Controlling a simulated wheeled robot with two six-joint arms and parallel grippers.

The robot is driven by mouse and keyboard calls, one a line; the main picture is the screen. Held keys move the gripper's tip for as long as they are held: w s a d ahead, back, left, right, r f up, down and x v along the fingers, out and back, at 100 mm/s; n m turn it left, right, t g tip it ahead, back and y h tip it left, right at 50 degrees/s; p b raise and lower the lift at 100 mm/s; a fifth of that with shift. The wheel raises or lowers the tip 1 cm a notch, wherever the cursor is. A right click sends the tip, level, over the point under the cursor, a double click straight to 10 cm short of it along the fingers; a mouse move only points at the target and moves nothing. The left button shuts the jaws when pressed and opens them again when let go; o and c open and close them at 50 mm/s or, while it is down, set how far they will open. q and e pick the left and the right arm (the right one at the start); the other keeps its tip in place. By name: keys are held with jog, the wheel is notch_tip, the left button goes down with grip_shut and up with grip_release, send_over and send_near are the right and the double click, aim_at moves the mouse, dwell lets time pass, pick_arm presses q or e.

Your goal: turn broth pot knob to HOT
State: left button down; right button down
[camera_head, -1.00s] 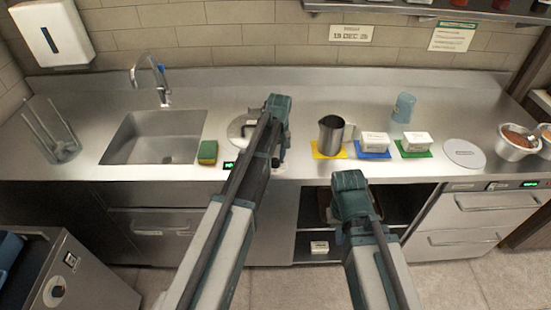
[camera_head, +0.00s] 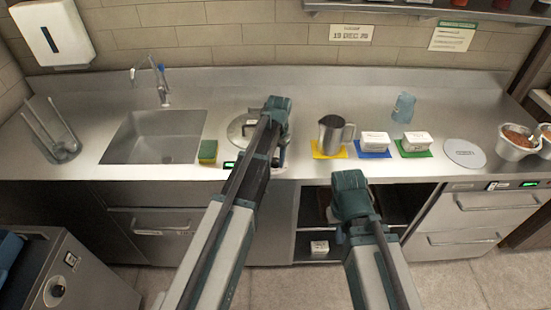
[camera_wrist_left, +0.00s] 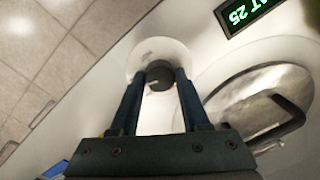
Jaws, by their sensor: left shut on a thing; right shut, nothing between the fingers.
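The broth pot's lid (camera_head: 240,128), round and steel with a dark handle, shows behind my left arm in the head view and at the right of the left wrist view (camera_wrist_left: 245,108). A dark round knob (camera_wrist_left: 158,76) on a pale round base sits beside it. My left gripper (camera_wrist_left: 161,84) is shut on the knob, with one finger on each side. A green-lit display (camera_wrist_left: 243,14) is partly cut off; its marks read like "AT 25". No knob pointer or HOT mark is legible. My right gripper (camera_head: 342,232) is shut and empty in front of the counter; its fingertips are mostly hidden.
A sponge (camera_head: 208,151) and the sink (camera_head: 155,138) lie left of the pot. A steel jug (camera_head: 332,135) on a yellow mat and two white tubs (camera_head: 375,140) (camera_head: 417,141) stand to the right. An open shelf (camera_head: 305,225) lies below the counter behind my right arm.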

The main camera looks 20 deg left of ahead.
aim_at(274, 162)
pick_arm(q)
jog(key=m, duration=1.3)
jog(key=shift+a+h, duration=0.1)
jog(key=shift+h, duration=0.2)
jog(key=shift+m, duration=0.4)
jog(key=shift+c, duration=1.9)
grip_release()
jog(key=shift+r, duration=0.15)
notch_tip(274, 162, up, 14)
jog(key=p, duration=1.4)
jog(key=shift+s+f, duration=0.2)
jog(key=shift+s, duration=0.2)
